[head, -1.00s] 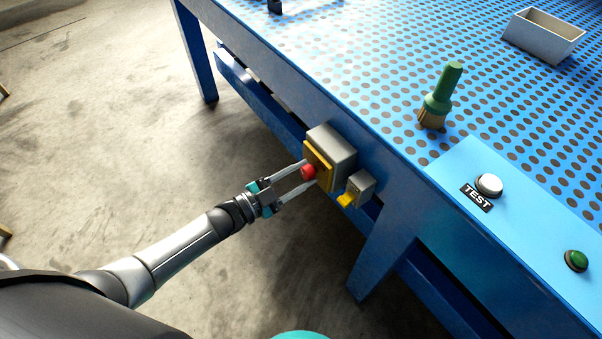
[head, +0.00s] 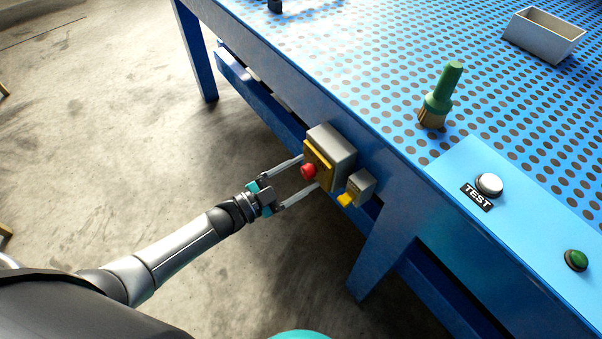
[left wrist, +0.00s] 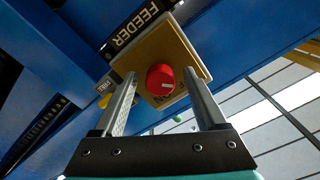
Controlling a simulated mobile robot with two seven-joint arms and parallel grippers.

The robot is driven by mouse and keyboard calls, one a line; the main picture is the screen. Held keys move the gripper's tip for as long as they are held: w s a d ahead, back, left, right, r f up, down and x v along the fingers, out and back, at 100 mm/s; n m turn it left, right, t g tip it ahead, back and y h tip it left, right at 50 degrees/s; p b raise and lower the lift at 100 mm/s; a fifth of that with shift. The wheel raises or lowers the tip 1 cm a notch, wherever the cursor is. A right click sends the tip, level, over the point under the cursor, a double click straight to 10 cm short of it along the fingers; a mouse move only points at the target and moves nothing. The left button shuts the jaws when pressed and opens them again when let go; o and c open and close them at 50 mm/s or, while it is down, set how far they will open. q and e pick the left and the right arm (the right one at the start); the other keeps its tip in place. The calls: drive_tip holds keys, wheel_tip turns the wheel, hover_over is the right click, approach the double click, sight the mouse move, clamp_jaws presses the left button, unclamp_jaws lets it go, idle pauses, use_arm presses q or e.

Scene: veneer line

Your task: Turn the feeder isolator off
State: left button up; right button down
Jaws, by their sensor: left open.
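The feeder isolator is a grey box (head: 335,148) on the side of the blue table, with a yellow front plate (head: 321,168) and a red round knob (head: 308,171). In the left wrist view the red knob (left wrist: 161,80) has a short pale mark lying nearly level, and a FEEDER label (left wrist: 130,30) sits beside the plate. My left gripper (head: 310,171) is open, its two fingers on either side of the knob and apart from it. The wrist view shows gaps between knob and fingers. My right gripper is not in view.
Close beside the isolator is a smaller grey box (head: 362,184) with a yellow lever (head: 346,200). On the perforated blue table (head: 330,60) are a green-handled brush (head: 438,95), a white TEST button (head: 489,185), a green button (head: 576,260) and a pale tray (head: 543,37).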

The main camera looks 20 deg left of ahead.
use_arm(q)
drive_tip(key=shift+s+a, duration=0.25)
drive_tip(key=shift+s, duration=0.1)
drive_tip(key=p+v, duration=0.1)
drive_tip(key=v, duration=1.3)
drive_tip(key=shift+a+p, duration=0.15)
drive_tip(key=shift+p, duration=0.2)
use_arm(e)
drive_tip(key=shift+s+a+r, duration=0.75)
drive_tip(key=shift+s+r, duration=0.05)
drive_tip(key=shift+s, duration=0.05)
use_arm(q)
drive_tip(key=shift+f, duration=0.1)
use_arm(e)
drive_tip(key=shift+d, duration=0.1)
